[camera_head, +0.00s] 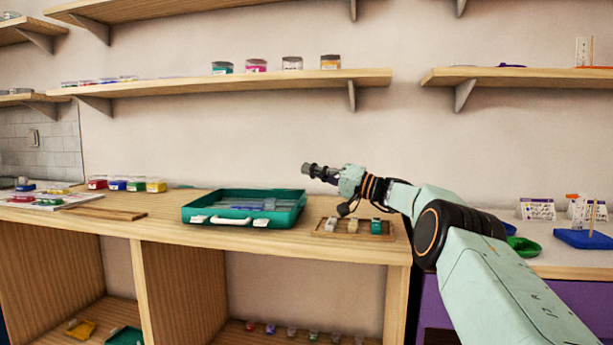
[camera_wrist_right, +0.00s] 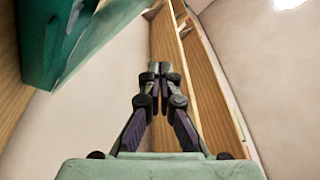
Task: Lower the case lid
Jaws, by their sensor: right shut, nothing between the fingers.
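The teal case (camera_head: 190,214) lies on the wooden bench, with a white handle (camera_head: 232,221) and white latches on its front. Pale blue compartments show inside its raised teal rim; I cannot make out the lid's exact angle. My right gripper (camera_head: 306,169) is shut and empty, above and to the right of the case's back right corner, pointing left and apart from it. Its closed fingertips also show in the right wrist view (camera_wrist_right: 159,68). A teal surface (camera_wrist_right: 42,40), seemingly part of the case, fills that view's upper left. My left gripper is not in view.
A wooden tray (camera_head: 318,232) with several small containers sits right of the case, below my right forearm. Coloured jars (camera_head: 137,185) and a wooden board (camera_head: 104,213) are to the left. A shelf (camera_head: 200,88) with jars runs above.

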